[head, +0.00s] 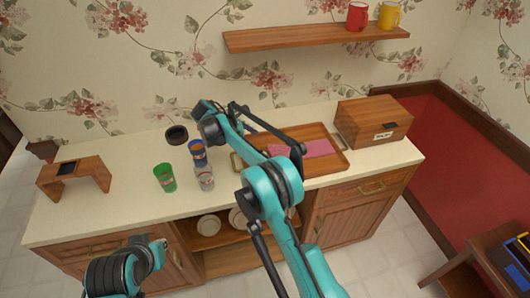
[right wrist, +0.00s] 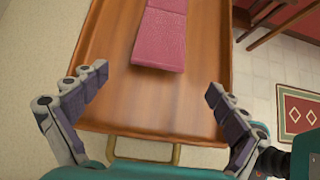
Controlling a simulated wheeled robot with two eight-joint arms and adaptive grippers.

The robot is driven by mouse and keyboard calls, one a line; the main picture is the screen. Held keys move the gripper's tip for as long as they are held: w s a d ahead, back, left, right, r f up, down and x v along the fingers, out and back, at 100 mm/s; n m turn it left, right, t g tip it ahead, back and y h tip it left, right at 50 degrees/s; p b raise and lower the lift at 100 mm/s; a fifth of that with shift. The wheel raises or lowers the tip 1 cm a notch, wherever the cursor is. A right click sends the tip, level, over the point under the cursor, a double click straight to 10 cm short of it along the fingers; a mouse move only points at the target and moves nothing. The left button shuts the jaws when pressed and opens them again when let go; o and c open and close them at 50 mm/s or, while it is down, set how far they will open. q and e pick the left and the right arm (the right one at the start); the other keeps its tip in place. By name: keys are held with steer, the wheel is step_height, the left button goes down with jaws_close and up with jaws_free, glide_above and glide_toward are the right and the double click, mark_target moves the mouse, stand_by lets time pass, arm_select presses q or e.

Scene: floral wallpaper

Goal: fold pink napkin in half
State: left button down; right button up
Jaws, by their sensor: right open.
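The pink napkin (head: 316,148) lies flat as a strip on the wooden tray (head: 331,168); my right arm hides part of it in the head view. In the right wrist view, the napkin (right wrist: 160,42) lies at the top of the picture, with a line across it and its near end on the bare tray (right wrist: 150,100). My right gripper (right wrist: 158,79) is open and empty over the tray's near end, with the napkin's near end ahead between its fingers. My left arm shows at the lower left of the head view, but I cannot make out its gripper fingers.
A green cup (head: 165,178), a blue cup (head: 198,153), a clear glass (head: 205,178) and a dark bowl (head: 176,135) stand left of the tray. A wooden box (head: 372,120) stands right of it. A wooden stand (head: 74,176) is at the far left. A shelf (head: 315,36) hangs above.

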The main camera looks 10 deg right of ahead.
mark_target(273, 151)
steer(key=shift+d+f, duration=0.1)
steer(key=shift+f, duration=0.25)
steer(key=b+x, duration=0.2)
steer(key=x, duration=0.5)
steer(key=shift+d, duration=0.15)
steer(key=c, duration=0.8)
